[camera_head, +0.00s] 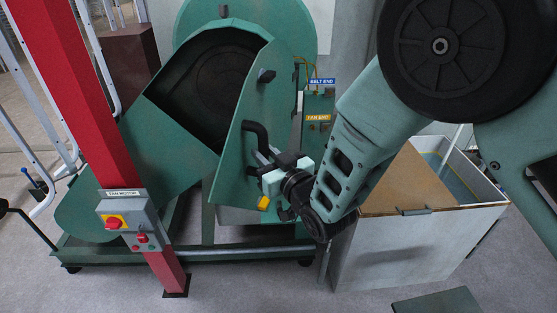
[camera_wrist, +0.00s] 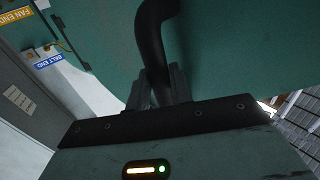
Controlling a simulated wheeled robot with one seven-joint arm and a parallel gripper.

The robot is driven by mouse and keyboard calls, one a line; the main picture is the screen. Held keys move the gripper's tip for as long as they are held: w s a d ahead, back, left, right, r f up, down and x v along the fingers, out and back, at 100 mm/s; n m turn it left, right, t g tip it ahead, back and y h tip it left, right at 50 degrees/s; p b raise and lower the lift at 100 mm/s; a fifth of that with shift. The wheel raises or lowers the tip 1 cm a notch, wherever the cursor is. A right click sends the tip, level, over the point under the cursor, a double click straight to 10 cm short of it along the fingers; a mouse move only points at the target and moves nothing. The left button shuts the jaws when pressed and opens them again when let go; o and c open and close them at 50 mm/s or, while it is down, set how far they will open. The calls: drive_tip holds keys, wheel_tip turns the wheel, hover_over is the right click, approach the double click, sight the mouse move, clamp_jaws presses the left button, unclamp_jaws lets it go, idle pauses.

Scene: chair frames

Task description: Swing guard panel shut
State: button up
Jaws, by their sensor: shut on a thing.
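The green guard panel (camera_head: 280,110) stands ajar, swung out from the green machine housing (camera_head: 160,165). The dark opening (camera_head: 200,85) of the housing shows to its left. A black bar handle (camera_head: 255,133) is fixed to the panel's outer face. My gripper (camera_head: 268,160) is at this handle and shut on it. In the wrist view the handle (camera_wrist: 155,45) runs down between my fingers (camera_wrist: 160,90), with the panel (camera_wrist: 240,50) behind it. The lower end of the handle and the fingertips are partly hidden. A dark latch knob (camera_head: 266,76) sits higher on the panel.
A red post (camera_head: 85,90) with a grey switch box (camera_head: 130,222) stands in front on the left. A white bin (camera_head: 420,245) with a brown lid (camera_head: 405,185) is close by my arm on the right. "BELT END" and "FAN END" labels (camera_head: 321,82) are behind the panel.

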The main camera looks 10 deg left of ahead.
drive_tip(key=shift+a+f+b, duration=0.1)
drive_tip(key=shift+a+b, duration=0.25)
drive_tip(key=shift+a, duration=0.9)
drive_tip(key=shift+s, duration=0.1)
drive_tip(key=o, duration=1)
drive_tip(key=shift+s+d+b, duration=0.3)
drive_tip(key=shift+d+b, duration=0.05)
drive_tip(key=b+v, duration=0.6)
drive_tip(key=v, duration=1)
drive_tip(key=shift+d, duration=0.15)
